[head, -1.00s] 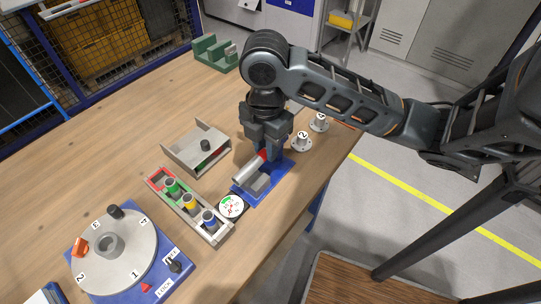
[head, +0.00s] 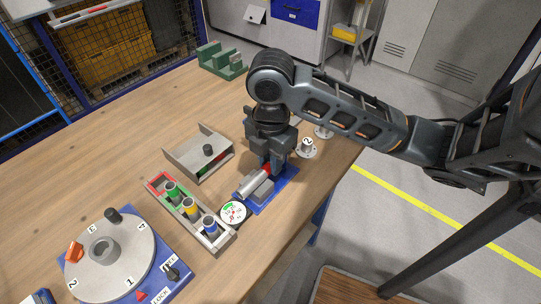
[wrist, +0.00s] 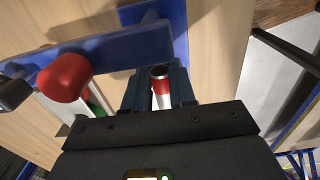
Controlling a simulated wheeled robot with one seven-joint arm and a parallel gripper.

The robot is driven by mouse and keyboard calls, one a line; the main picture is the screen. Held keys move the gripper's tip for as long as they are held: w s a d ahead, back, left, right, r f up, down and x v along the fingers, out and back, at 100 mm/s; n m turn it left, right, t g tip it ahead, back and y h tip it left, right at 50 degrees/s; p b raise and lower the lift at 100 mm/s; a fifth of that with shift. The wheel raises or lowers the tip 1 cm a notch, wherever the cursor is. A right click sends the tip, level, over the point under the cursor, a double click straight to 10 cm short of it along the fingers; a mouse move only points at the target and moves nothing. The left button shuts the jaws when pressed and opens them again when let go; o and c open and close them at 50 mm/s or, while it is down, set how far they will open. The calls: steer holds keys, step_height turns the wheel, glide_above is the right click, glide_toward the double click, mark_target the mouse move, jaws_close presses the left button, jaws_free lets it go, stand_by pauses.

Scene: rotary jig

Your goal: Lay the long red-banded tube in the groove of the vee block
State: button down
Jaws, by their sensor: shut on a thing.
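My gripper (head: 268,160) is shut on the red-banded tube (head: 253,183), a silvery tube with a red band near the fingers.
A red knob (wrist: 65,77) on a blue bar (wrist: 110,48) is close beside the fingers in the wrist view. A round dial (head: 233,213) and a rack of coloured tubes (head: 188,212) stand left of the block.

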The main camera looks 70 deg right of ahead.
steer(key=c, duration=0.9)
jaws_free()
step_height(320, 180, up, 13)
steer(key=p, duration=0.3)
